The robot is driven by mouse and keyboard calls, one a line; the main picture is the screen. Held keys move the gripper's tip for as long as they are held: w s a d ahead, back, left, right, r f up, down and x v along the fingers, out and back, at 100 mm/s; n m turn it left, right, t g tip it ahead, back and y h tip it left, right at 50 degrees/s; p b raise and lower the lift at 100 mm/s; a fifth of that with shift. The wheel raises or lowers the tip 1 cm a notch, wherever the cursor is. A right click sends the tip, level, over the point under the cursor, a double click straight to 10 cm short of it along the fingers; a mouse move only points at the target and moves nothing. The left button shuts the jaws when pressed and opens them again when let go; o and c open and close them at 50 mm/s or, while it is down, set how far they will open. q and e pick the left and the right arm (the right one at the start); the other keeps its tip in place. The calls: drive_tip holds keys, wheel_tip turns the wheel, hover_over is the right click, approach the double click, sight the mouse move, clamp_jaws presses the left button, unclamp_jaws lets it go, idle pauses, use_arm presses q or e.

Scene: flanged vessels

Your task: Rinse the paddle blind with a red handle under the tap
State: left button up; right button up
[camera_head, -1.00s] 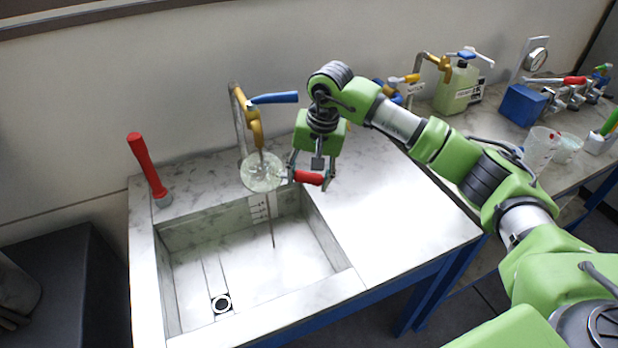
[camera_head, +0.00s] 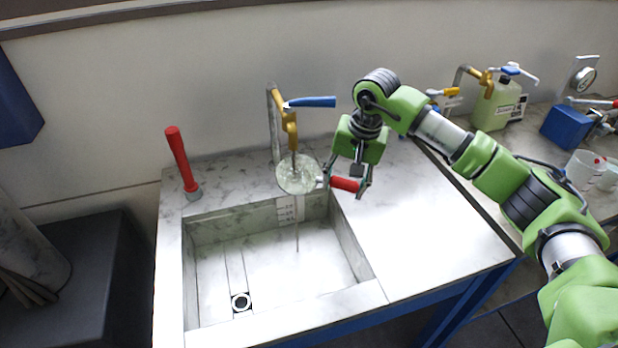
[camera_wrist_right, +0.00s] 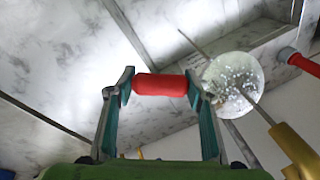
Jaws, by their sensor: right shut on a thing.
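My right gripper (camera_head: 348,184) is shut on the red handle (camera_head: 345,184) of the paddle blind, above the sink's back right corner. The blind's round pale disc (camera_head: 297,175) is under the brass tap (camera_head: 289,125), whose lever is blue. A thin stream runs down from the tap to the disc and continues below it into the sink (camera_head: 275,310). In the right wrist view the red handle (camera_wrist_right: 160,84) lies across between the fingers, and the disc (camera_wrist_right: 233,82) looks wet with droplets. My left gripper is not in view.
A red-handled tool (camera_head: 180,160) stands upright at the sink's back left corner. A bare marble counter (camera_head: 430,230) lies right of the sink. On the far right bench are a pale green canister (camera_head: 497,108), a blue block (camera_head: 567,127) and clear beakers (camera_head: 583,170).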

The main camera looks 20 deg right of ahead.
drive_tip(key=shift+w+a+r, duration=0.1)
drive_tip(key=shift+w+a, duration=0.1)
drive_tip(key=shift+a, duration=0.35)
drive_tip(key=shift+d, duration=0.15)
drive_tip(key=shift+s+d+b, duration=0.15)
drive_tip(key=shift+d+b, duration=0.25)
drive_tip(key=shift+d, duration=0.1)
drive_tip(key=s+a+b, duration=0.1)
drive_tip(key=s, duration=0.7)
drive_tip(key=shift+a, duration=0.35)
idle(1.3)
drive_tip(key=s+a+r, duration=0.1)
drive_tip(key=s+r, duration=0.3)
drive_tip(key=shift+s, duration=0.4)
